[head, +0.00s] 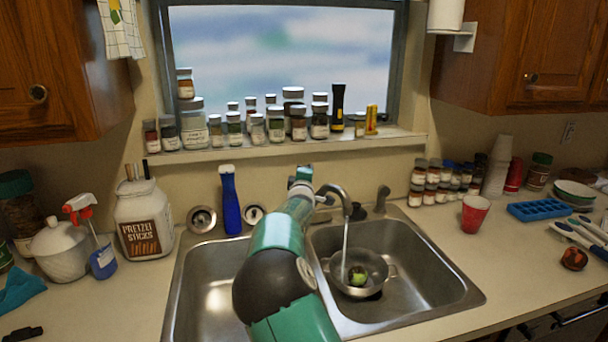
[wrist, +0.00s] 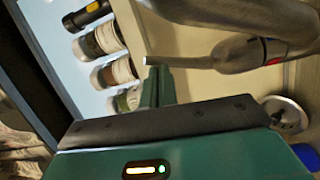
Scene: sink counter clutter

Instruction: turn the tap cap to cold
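The tap (head: 342,198) stands behind the double sink, and water runs from its curved spout into the right basin. In the wrist view the tap's grey cap (wrist: 238,55) shows side-on, with a red mark on its right part. A thin lever (wrist: 180,62) sticks out from the cap to the left. My gripper (wrist: 157,72) appears shut, its two green fingers side by side at the lever's end. I cannot tell whether they touch the lever. In the head view my gripper (head: 303,176) is just left of the tap, and my arm hides part of the tap's base.
A pot (head: 372,268) with something green sits under the water. A blue bottle (head: 230,200) stands left of my arm. Several spice jars (head: 298,122) line the window sill behind. A red cup (head: 475,213) and a pretzel jar (head: 143,220) stand on the counter.

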